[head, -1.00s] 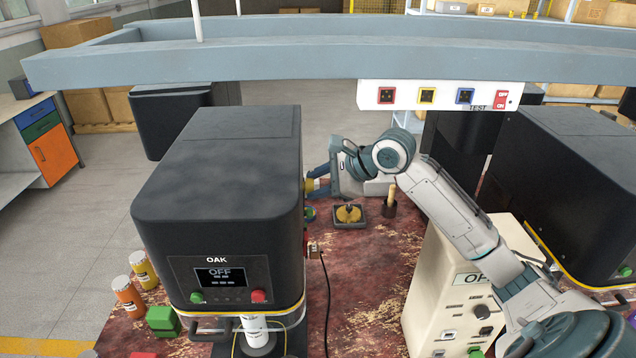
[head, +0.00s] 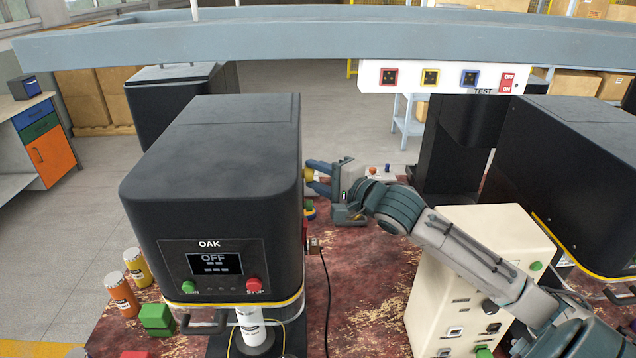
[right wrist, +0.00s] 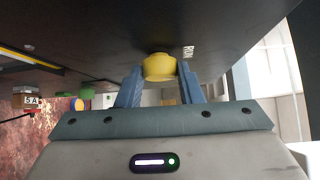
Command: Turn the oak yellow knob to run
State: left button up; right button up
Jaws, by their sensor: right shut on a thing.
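The black oak machine (head: 213,170) stands left of centre in the head view, with an OAK label and a screen (head: 215,263) reading OFF. Its yellow knob (head: 309,174) is on the right side of the housing, partly hidden by the fingers. In the right wrist view the yellow knob (right wrist: 159,67) sits between the two blue fingers, against the dark housing. My right gripper (head: 313,178) is shut on the knob; it also shows in the right wrist view (right wrist: 158,82). My left gripper is not in view.
A grey overhead beam (head: 400,60) carries a white socket strip (head: 437,77). A cream control box (head: 470,270) stands at the right, near my right arm. Orange and yellow cans (head: 122,295) and a green block (head: 157,318) stand at the left front.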

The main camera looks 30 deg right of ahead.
jog(key=n+t+b, duration=0.2)
jog(key=n+b, duration=0.1)
jog(key=shift+f+t+y, duration=0.3)
jog(key=shift+f+t, duration=0.05)
jog(key=shift+t, duration=0.05)
dwell(0.5)
jog(key=o, duration=1)
jog(key=shift+c, duration=0.2)
